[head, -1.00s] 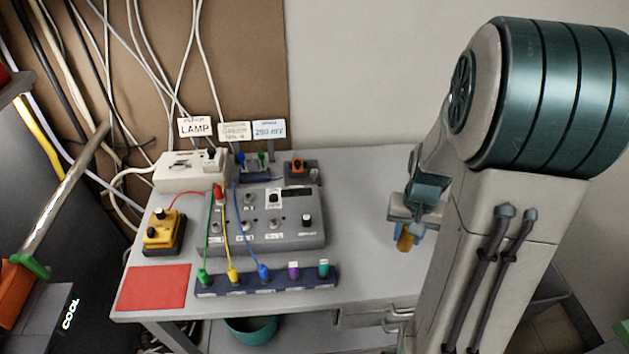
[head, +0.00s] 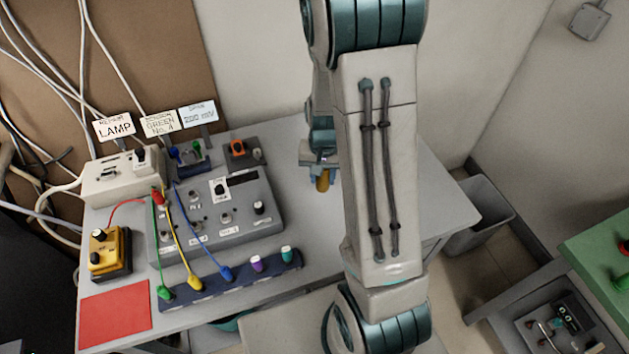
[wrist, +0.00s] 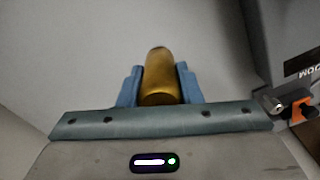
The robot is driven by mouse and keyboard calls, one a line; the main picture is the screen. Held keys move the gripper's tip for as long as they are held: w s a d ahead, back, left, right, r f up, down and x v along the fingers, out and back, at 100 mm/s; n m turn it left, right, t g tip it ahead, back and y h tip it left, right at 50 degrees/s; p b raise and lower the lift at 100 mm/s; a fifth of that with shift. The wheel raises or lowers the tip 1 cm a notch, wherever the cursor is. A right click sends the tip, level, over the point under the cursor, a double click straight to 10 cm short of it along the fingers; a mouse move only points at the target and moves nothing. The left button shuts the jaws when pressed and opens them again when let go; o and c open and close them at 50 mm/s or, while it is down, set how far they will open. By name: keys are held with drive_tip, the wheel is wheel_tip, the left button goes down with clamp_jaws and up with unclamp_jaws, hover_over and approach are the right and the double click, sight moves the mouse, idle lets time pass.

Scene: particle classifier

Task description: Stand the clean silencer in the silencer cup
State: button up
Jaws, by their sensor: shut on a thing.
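My gripper (head: 322,172) is shut on a brass-coloured cylinder, the silencer (wrist: 160,78). In the wrist view the silencer sits between the two blue fingers. In the head view the silencer (head: 323,182) shows just below the fingers, over the right part of the grey table, with my arm beside it. I cannot tell how far it is above the table top. I cannot make out the silencer cup in either view; my arm hides part of the table.
The grey table (head: 292,212) carries a control box (head: 250,205), a dark strip with coloured plugs (head: 205,290), a yellow pedal box (head: 105,252) and a red mat (head: 115,313). A grey bin (head: 480,225) stands right of the table. A green-topped unit (head: 597,250) is at far right.

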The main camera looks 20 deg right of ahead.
drive_tip(key=shift+w+a+f, duration=0.55)
drive_tip(key=shift+w+f, duration=0.1)
drive_tip(key=shift+w, duration=0.1)
drive_tip(key=shift+f+p, duration=0.35)
drive_tip(key=shift+f, duration=1.6)
drive_tip(key=shift+f, duration=0.2)
drive_tip(key=o, duration=1)
drive_tip(key=shift+r, duration=0.1)
drive_tip(key=shift+o, duration=0.2)
